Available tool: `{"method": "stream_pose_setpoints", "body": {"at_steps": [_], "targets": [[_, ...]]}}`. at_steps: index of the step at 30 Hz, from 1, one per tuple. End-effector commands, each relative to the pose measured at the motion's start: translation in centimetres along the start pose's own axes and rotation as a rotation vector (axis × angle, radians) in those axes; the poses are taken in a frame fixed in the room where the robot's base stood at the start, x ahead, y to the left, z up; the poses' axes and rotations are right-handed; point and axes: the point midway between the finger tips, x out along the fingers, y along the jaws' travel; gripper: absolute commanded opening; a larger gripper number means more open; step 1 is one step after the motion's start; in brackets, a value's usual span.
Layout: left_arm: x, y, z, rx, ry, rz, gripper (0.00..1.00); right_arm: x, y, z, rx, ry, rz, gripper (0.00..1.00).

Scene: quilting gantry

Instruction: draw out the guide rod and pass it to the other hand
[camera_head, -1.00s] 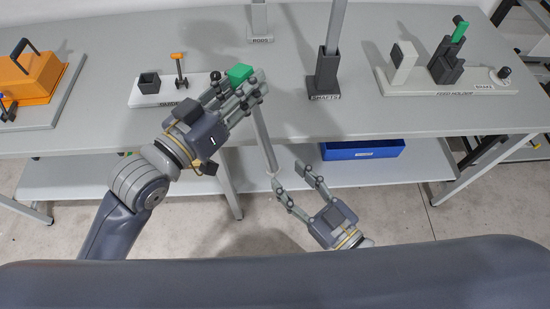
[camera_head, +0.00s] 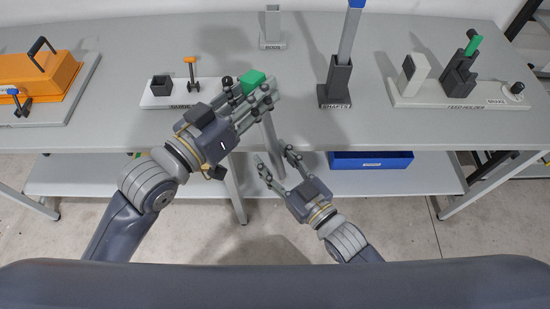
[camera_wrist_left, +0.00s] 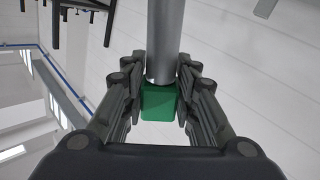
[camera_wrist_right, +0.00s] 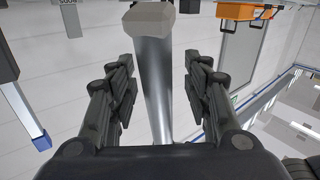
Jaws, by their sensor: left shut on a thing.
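The guide rod is a long grey rod (camera_head: 270,135) with a green block end (camera_head: 252,77). My left gripper (camera_head: 255,92) is shut on it near the green end, in front of the bench. The left wrist view shows the green block (camera_wrist_left: 158,103) between the fingers and the grey shaft (camera_wrist_left: 165,40) running upward. The rod's lower part hangs down towards my right gripper (camera_head: 275,162), which is open below the bench edge. In the right wrist view the shaft (camera_wrist_right: 155,85) shows between the open fingers, with gaps on both sides; its pale end (camera_wrist_right: 147,18) is near the top.
The white guide stand (camera_head: 155,101) is on the bench, behind my left gripper. A dark shafts holder (camera_head: 338,85) stands upright to the right. A blue bin (camera_head: 370,161) sits on the lower shelf.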

Motion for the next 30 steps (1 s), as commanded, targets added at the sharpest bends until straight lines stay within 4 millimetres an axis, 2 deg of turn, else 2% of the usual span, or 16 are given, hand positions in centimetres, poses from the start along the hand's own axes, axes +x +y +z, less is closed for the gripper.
{"method": "stream_pose_setpoints", "body": {"at_steps": [1, 5, 8, 9, 11, 12, 23, 26, 30], "targets": [[0.0, 0.0, -0.1, 0.0, 0.002, 0.001, 0.0, 0.0, 0.0, 0.0, 0.0, 0.0, 0.0, 0.32], [0.0, 0.0, -0.1, 0.0, 0.002, 0.001, 0.0, 0.0, 0.0, 0.0, 0.0, 0.0, 0.0, 0.03], [0.0, 0.0, -0.1, 0.0, 0.002, 0.001, 0.0, 0.0, 0.0, 0.0, 0.0, 0.0, 0.0, 0.0], [0.0, 0.0, -0.1, 0.0, 0.002, 0.001, 0.34, 0.0, 0.0, -0.1, -0.001, 0.003, -0.001, 0.0], [0.0, 0.0, -0.1, 0.0, 0.002, 0.001, 0.47, 0.0, 0.0, -0.1, 0.0, 0.003, 0.0, 0.0], [0.0, 0.0, -0.1, 0.0, 0.002, 0.001, 0.5, 0.0, 0.0, -0.1, 0.0, 0.003, 0.0, 0.0], [0.2, 0.0, -0.4, 0.004, 0.014, -0.005, 0.5, 0.0, 0.0, -0.1, 0.0, 0.003, 0.0, 0.0], [1.0, -0.1, -1.8, 0.016, 0.057, -0.022, 0.5, 0.0, 0.0, -0.1, 0.0, 0.003, 0.0, 0.0], [2.5, -0.1, -5.2, 0.047, 0.166, -0.064, 0.5, 0.0, 0.0, -0.1, 0.0, 0.003, 0.0, 0.0]]}}
